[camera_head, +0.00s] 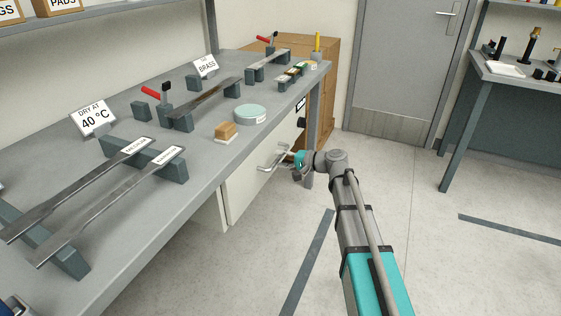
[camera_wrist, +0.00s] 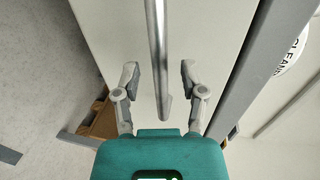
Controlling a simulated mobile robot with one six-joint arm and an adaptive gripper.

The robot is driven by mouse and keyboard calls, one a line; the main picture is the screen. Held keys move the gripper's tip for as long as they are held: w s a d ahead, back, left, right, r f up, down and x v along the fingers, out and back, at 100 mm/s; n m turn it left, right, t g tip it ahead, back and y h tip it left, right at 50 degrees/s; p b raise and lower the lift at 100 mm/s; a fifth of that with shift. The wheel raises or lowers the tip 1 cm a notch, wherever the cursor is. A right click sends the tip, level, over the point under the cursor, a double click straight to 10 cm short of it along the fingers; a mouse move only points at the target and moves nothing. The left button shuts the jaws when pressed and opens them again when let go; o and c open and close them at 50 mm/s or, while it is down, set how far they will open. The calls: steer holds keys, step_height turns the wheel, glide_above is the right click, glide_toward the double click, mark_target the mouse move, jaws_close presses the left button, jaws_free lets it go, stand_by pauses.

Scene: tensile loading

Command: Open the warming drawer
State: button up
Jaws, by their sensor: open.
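The warming drawer's pale front panel (camera_head: 247,183) is under the grey bench in the head view. Its metal bar handle (camera_head: 273,157) sticks out from the panel. My gripper (camera_head: 296,160) is beside the right end of the handle in that view. In the wrist view the handle (camera_wrist: 157,50) runs from the top edge down between the two open fingers of my gripper (camera_wrist: 159,78), apart from both. The panel (camera_wrist: 205,40) lies behind the fingers. I cannot tell how far the drawer stands out.
A wooden cabinet (camera_head: 322,52) stands behind. The floor (camera_head: 390,170) on the right is clear up to another table (camera_head: 515,85).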

steer(key=shift+w+a+f, duration=0.1)
steer(key=shift+w+a, duration=0.1)
steer(key=shift+a, duration=0.4)
jaws_close()
